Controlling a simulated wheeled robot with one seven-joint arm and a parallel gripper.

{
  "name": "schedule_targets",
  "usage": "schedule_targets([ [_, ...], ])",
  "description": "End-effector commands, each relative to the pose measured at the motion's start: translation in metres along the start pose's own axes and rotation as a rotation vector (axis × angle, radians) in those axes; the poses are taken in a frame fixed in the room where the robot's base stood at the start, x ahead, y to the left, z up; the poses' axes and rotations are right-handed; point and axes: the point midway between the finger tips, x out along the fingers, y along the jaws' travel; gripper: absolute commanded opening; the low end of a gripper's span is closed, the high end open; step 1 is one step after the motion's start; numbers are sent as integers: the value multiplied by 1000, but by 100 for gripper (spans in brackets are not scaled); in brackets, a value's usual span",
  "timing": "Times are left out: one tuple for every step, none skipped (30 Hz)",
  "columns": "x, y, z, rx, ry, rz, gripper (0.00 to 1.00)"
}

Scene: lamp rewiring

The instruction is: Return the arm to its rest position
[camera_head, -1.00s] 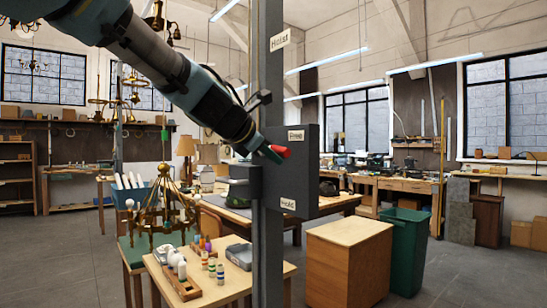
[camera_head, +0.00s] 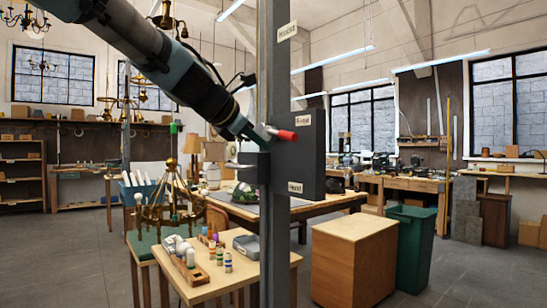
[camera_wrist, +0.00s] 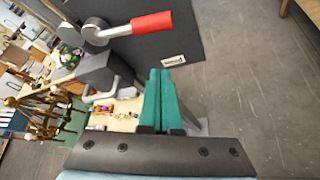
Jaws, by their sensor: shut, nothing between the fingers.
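My arm reaches in from the upper left of the head view and ends beside the dark post, next to a lever with a red handle (camera_head: 283,133). The lever sits on a dark switch box (camera_head: 308,155) on the post. In the wrist view my gripper (camera_wrist: 161,75) shows two green fingers, shut and empty. The red handle (camera_wrist: 152,23) lies above the fingertips there, with a visible gap. The fingertips are hard to make out in the head view.
The post (camera_head: 275,60) stands close to my arm. A brass chandelier (camera_head: 168,205) hangs or stands over a bench at left. A wooden table (camera_head: 240,278) holds bottles. A wooden cabinet (camera_head: 352,265) and green bin (camera_head: 412,245) stand right. Grey floor lies open at far right.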

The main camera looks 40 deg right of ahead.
Motion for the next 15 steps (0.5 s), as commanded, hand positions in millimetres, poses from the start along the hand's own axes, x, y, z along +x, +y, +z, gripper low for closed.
schedule_targets([
  [-9, 1, -1, 2, -1, 4, 0],
  [-13, 2, -1, 2, -1, 3, 0],
  [-19, 3, -1, 2, -1, 3, 0],
  [-23, 4, -1, 2, 0, 3, 0],
  [-26, 4, -2, 1, 0, 2, 0],
  [-30, 5, -1, 1, -1, 1, 0],
  [-32, 5, -1, 1, -1, 1, 0],
  [-34, 6, -1, 1, 0, 2, 0],
  [-36, 6, -1, 0, 0, 1, 0],
  [-37, 6, -1, 0, 0, 0, 0],
  [-38, 6, -1, 0, 0, 0, 0],
  [-38, 7, -1, 0, 0, -1, 0],
  [-39, 7, -1, 0, 0, -1, 0],
  [-39, 7, -1, 0, 0, -1, 0],
  [-39, 7, -1, 0, 0, -1, 0],
])
